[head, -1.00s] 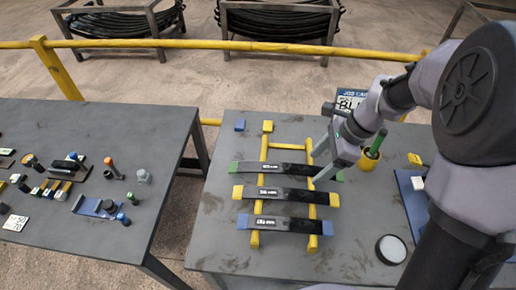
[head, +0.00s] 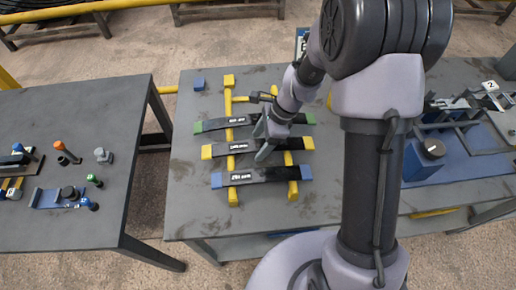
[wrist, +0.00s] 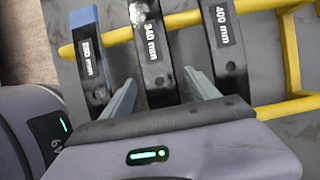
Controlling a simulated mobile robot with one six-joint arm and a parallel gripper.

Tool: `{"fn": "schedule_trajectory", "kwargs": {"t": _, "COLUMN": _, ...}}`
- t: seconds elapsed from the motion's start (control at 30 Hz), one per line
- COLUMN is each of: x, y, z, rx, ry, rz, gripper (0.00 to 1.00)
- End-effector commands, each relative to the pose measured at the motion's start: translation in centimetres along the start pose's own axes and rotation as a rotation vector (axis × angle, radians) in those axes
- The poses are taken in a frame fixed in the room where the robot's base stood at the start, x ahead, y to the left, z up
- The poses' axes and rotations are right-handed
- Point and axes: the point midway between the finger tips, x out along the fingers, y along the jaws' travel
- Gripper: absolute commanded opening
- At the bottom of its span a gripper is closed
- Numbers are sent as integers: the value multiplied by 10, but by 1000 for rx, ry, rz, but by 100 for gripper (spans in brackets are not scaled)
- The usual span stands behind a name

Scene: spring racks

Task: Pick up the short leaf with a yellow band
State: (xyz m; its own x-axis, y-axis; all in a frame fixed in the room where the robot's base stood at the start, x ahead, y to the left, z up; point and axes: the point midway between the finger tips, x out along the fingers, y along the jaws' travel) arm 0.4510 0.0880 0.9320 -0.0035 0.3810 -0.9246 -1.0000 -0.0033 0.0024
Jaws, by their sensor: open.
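The yellow-banded leaf (head: 228,149) is a dark strip with yellow ends. It lies across the yellow rack's two rails, between the green-ended and blue-ended leaves. In the wrist view it is the middle strip (wrist: 152,45), labelled 340 mm. My gripper (head: 261,143) is over the middle of this leaf. In the wrist view my gripper (wrist: 161,78) is open, with one finger on each side of the leaf. I cannot tell how far down the fingers reach. The palm hides the leaf's near end.
The blue-ended leaf (head: 238,179) and green-ended leaf (head: 218,124) lie close on either side. The yellow rack's rail (head: 233,195) shows below them. A blue fixture (head: 425,162) stands to the right. Another table (head: 100,215) with small parts is at the left.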

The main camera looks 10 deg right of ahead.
Motion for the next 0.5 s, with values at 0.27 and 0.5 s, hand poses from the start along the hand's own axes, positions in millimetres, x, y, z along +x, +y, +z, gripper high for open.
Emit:
{"fn": "schedule_trajectory", "kwargs": {"t": 0.27, "x": -2, "y": 0, "z": 1, "rx": 0, "ry": 0, "rz": -1, "gripper": 46}}
{"fn": "schedule_trajectory", "kwargs": {"t": 0.5, "x": -2, "y": 0, "z": 1, "rx": 0, "ry": 0, "rz": -1, "gripper": 0}}
